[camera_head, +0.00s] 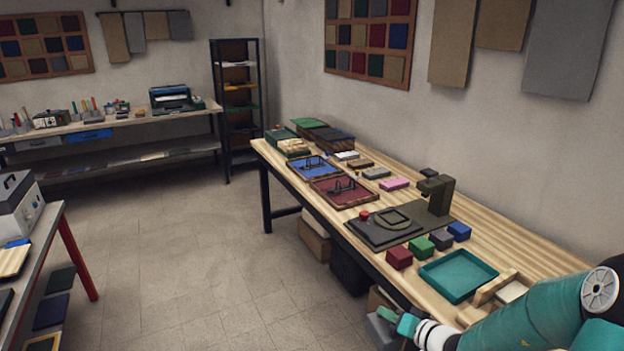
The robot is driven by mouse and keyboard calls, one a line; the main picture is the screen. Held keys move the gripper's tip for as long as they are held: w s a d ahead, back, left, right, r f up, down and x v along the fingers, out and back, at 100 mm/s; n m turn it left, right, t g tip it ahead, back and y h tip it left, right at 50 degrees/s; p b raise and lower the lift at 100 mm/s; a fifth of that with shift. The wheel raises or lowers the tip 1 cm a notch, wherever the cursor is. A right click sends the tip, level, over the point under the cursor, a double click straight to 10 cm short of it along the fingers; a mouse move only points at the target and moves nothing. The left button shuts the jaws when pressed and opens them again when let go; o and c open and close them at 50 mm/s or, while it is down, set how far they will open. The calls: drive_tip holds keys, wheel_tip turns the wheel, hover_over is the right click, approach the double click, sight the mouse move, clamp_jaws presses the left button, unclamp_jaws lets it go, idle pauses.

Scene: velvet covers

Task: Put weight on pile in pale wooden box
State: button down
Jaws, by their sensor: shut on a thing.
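My gripper (390,322) is at the bottom of the view, at the end of my teal arm, off the front edge of the workbench. It is shut on a grey block (383,335), small and partly hidden; I cannot tell whether this is the weight. A pale wooden box (492,287) stands on the bench to the right of my gripper, partly hidden by my arm. A whitish piece (512,292) shows in it; I cannot make out the pile clearly.
A teal tray (458,293) lies behind the box. Red (399,257), green (421,246), grey and blue blocks stand in a row behind it. A dark press (437,193) stands farther back. Blue (314,168) and maroon (343,204) trays lie beyond.

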drive_tip(key=d+r+m+t+h, duration=0.2)
drive_tip(key=d+r+m+h, duration=0.15)
drive_tip(key=r, duration=0.35)
hover_over(374, 324)
drive_tip(key=shift+a+f, duration=0.1)
drive_tip(key=shift+f, duration=0.15)
idle(0.6)
